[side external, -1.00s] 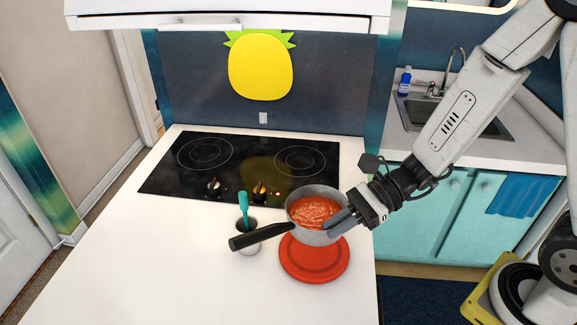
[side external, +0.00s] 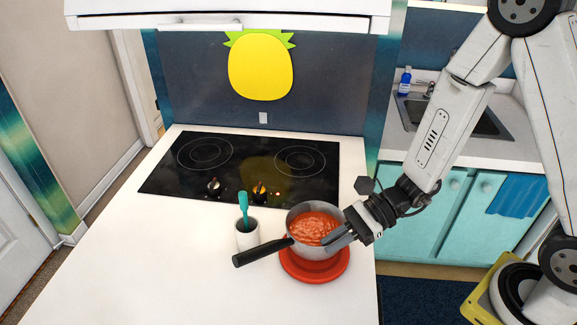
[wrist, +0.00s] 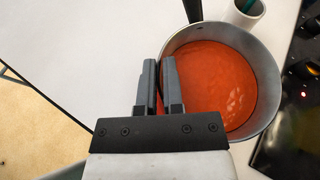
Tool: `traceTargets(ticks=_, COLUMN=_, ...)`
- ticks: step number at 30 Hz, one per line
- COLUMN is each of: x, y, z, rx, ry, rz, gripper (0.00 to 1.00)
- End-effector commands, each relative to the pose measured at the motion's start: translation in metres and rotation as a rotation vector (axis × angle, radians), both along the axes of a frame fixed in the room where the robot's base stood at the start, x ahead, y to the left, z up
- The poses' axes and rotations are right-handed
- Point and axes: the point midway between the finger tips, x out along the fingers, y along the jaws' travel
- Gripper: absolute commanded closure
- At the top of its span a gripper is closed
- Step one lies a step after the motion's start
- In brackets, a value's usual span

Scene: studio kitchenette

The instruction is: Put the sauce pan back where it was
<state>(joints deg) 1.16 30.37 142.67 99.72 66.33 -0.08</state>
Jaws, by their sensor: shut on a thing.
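The grey sauce pan (side external: 315,245) holds red sauce and has a black handle (side external: 262,254) pointing to the lower left. It is over the red round trivet (side external: 316,272) at the counter's right edge; I cannot tell whether it touches. My gripper (side external: 340,237) is shut on the pan's right rim. In the wrist view the pan (wrist: 268,90) is level, with its near wall between my two fingers (wrist: 160,85), one inside over the sauce. The black stove top (side external: 240,168) is behind the pan.
A white cup (side external: 247,238) with a teal utensil (side external: 243,208) stands just left of the pan, behind its handle. Stove knobs (side external: 260,191) line the stove's front edge. The white counter (side external: 150,260) is clear to the left.

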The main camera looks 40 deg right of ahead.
Motion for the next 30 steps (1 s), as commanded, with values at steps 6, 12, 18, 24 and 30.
traceTargets(ticks=6, x=0.000, y=0.000, z=-0.018, rx=0.002, ry=0.002, rz=0.001, gripper=1.00)
traceTargets(ticks=12, x=0.000, y=0.000, z=-0.029, rx=0.003, ry=-0.001, rz=0.001, gripper=1.00)
traceTargets(ticks=18, x=0.000, y=0.000, z=-0.032, rx=0.002, ry=-0.004, rz=0.001, gripper=1.00)
traceTargets(ticks=24, x=0.000, y=0.000, z=-0.032, rx=0.001, ry=-0.003, rz=0.001, gripper=1.00)
traceTargets(ticks=30, x=0.000, y=0.000, z=-0.034, rx=0.000, ry=0.000, rz=0.001, gripper=0.56)
